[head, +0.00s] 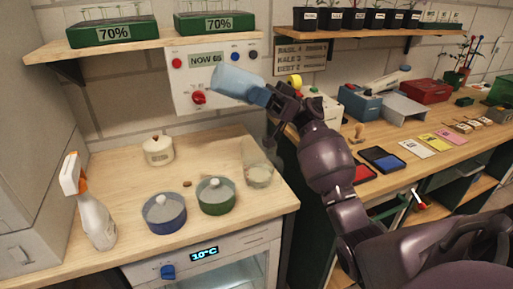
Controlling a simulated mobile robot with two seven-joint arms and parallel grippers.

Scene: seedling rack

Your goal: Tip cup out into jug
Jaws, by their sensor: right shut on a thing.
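My right gripper (272,100) is shut on a light blue cup (235,84) and holds it in the air, in front of the wall panel. The cup is strongly tilted, with its long side running from upper left to lower right. I cannot see what is in it. A clear jug (259,175) stands upright on the wooden counter, below and slightly right of the cup. The cup and jug are well apart. The jug seems to hold a little pale content at its bottom. My left gripper is not in view.
On the counter (225,240) are a lidded cream pot (158,150), a blue pot (164,213), a green pot (215,196) and a spray bottle (93,212). A control panel (184,98) is on the wall behind. A cluttered bench (345,130) stands right.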

